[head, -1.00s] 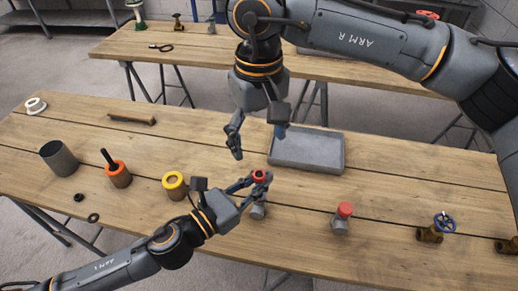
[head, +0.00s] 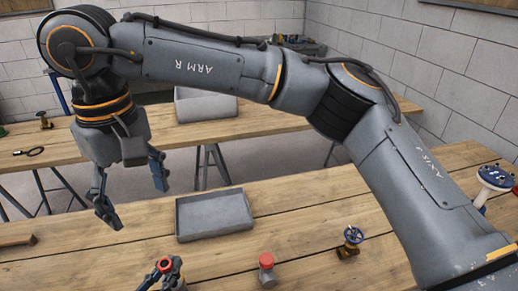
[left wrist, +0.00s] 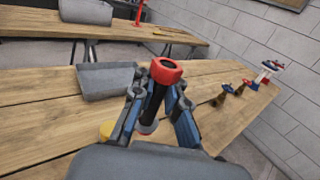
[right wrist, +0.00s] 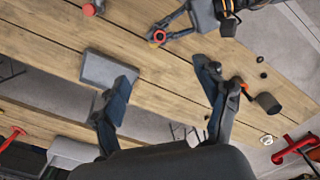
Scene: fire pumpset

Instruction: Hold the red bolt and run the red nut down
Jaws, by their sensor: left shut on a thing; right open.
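My left gripper (head: 164,272) is shut on a red-topped part. The red ring also shows in the right wrist view (right wrist: 159,37). A second red-topped piece (head: 266,262) stands upright on a grey base on the near table, to the right of my left gripper. It also shows in the right wrist view (right wrist: 89,9). I cannot tell which is bolt or nut. My right gripper (head: 135,205) is open and empty, raised beside the tray.
A shallow grey tray (head: 240,231) lies on the near table. A brass valve with a blue handwheel (head: 350,242) stands to the right. A wooden bar (head: 17,240) lies at the left. A second table stands behind. My right arm spans the head view.

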